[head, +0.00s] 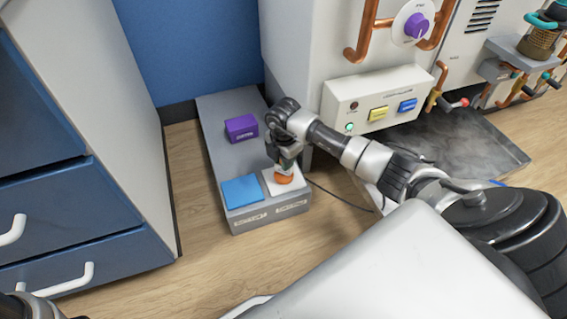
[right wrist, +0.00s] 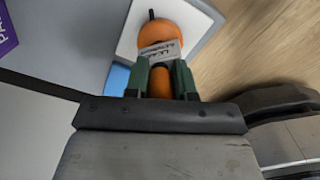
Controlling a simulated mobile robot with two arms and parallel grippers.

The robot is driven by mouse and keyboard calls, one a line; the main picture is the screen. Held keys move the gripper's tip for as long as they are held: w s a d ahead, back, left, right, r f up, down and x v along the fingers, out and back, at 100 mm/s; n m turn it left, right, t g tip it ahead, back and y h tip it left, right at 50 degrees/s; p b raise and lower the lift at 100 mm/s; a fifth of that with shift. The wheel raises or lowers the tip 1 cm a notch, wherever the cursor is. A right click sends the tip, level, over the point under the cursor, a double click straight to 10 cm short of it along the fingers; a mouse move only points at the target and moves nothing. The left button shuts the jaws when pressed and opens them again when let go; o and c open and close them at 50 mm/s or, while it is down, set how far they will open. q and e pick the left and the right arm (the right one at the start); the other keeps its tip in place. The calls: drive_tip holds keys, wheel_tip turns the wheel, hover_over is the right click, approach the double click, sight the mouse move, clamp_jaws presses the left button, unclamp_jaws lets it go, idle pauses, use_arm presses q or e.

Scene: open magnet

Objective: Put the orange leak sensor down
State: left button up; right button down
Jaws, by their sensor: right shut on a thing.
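The orange leak sensor (head: 284,179) is at the white square pad on the front right of a low grey bench (head: 229,114). In the right wrist view the sensor (right wrist: 160,36) is round, with a grey label and a short dark stub, and the white pad (right wrist: 127,40) lies behind it. My right gripper (head: 285,165) is shut on the sensor, its green-tipped fingers (right wrist: 160,82) on either side of its lower part. I cannot tell whether the sensor touches the pad. My left gripper is not in view.
A blue pad (head: 243,191) lies left of the white one. A purple block (head: 241,128) sits farther back on the bench. Blue drawers (head: 60,215) stand at left. A white control box (head: 376,100) and a dark misty tray (head: 455,145) are at right.

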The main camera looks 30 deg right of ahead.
drive_tip(key=c, duration=0.9)
unclamp_jaws()
drive_tip(key=shift+c, duration=0.2)
